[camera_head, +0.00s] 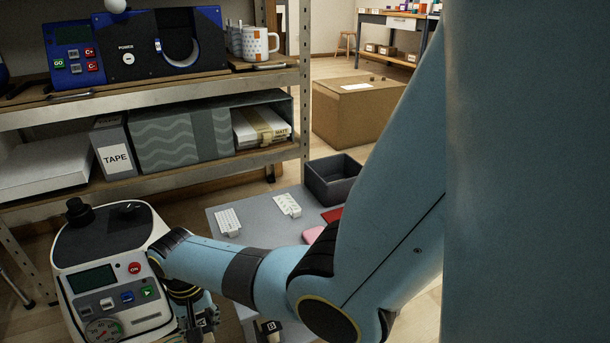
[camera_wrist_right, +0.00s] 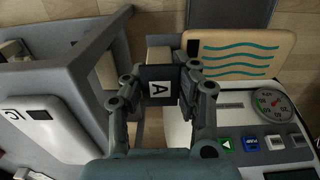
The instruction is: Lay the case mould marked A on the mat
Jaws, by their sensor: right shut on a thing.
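In the right wrist view my right gripper (camera_wrist_right: 162,84) is shut on the case mould marked A (camera_wrist_right: 158,88), at its black tab with a white A label. In the head view this gripper (camera_head: 195,310) is low beside the white press, partly hidden by my arm. A white mould marked C (camera_wrist_right: 45,118) sits in a grey rack (camera_wrist_right: 82,72) left of the gripper; a dark tab (camera_head: 269,328) shows at the bottom of the head view. A tan slab with teal waves (camera_wrist_right: 238,54) lies beyond the fingers; I cannot tell if it is the mat. My left gripper is out of view.
The white press (camera_head: 110,262) with gauge and buttons stands close to the right gripper. Shelves (camera_head: 200,180) stand behind.

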